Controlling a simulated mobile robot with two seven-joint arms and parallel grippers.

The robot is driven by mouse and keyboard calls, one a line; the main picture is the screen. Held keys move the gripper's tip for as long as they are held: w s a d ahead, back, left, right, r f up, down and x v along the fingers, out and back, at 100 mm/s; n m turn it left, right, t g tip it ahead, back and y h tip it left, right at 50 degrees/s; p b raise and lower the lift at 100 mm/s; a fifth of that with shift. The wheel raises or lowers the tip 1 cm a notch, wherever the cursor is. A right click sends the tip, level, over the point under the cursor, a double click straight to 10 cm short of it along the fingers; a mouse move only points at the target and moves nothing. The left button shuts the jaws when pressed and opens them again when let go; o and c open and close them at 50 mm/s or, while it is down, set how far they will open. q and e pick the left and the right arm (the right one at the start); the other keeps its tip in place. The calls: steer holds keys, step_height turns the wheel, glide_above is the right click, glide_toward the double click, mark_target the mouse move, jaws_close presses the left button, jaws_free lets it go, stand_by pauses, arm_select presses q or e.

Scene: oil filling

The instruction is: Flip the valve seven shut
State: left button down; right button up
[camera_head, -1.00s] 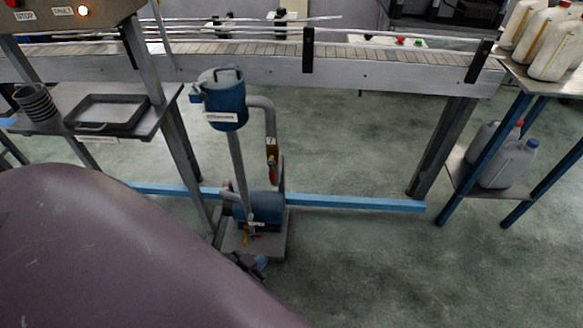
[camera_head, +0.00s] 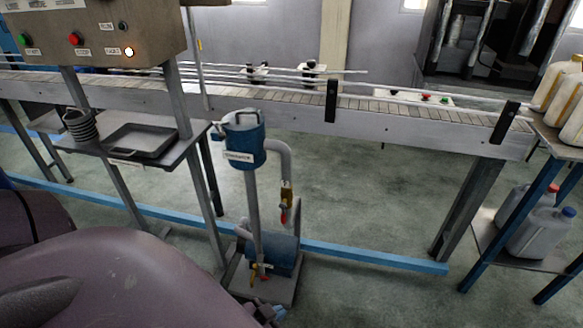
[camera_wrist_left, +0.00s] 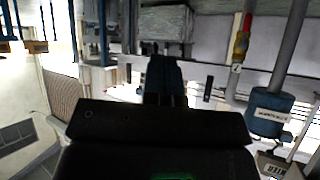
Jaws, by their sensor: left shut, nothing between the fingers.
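Valve seven (camera_head: 287,192) is a brass valve on the grey vertical pipe to the right of the blue filter canister (camera_head: 244,140). Its small red lever (camera_head: 283,215) shows low on the valve, seemingly hanging along the pipe; its exact angle is too small to tell. In the left wrist view, which looks upside down, the brass and red valve (camera_wrist_left: 241,40) is at the upper right with a white "7" tag (camera_wrist_left: 236,68). My left gripper (camera_head: 266,312) is at the bottom, in front of the pump base and apart from the valve. Its dark fingers (camera_wrist_left: 165,80) are shut and empty. My right gripper is not visible.
The blue pump (camera_head: 278,253) stands on a grey base with another brass valve (camera_head: 255,274) low in front. A blue floor rail (camera_head: 370,257) and conveyor (camera_head: 400,125) run behind. A tray shelf (camera_head: 190,140) is left.

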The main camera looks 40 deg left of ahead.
arm_select(q)
steer(key=w+a+f+g+y, duration=0.25)
steer(key=w+a+f, duration=0.25)
steer(key=w+a, duration=0.4)
steer(key=w+a+r+n+g+y, duration=0.1)
steer(key=w+a+n+g+y, duration=0.1)
steer(key=w, duration=0.7)
steer(key=w+a+r+n+g+y, duration=0.1)
steer(key=w+a+n+g+y, duration=0.1)
steer(key=w, duration=0.8)
steer(key=shift+w+a+r+n+g, duration=0.3)
steer(key=shift+a+n+g, duration=0.5)
steer(key=shift+n+g, duration=0.3)
steer(key=shift+f, duration=0.1)
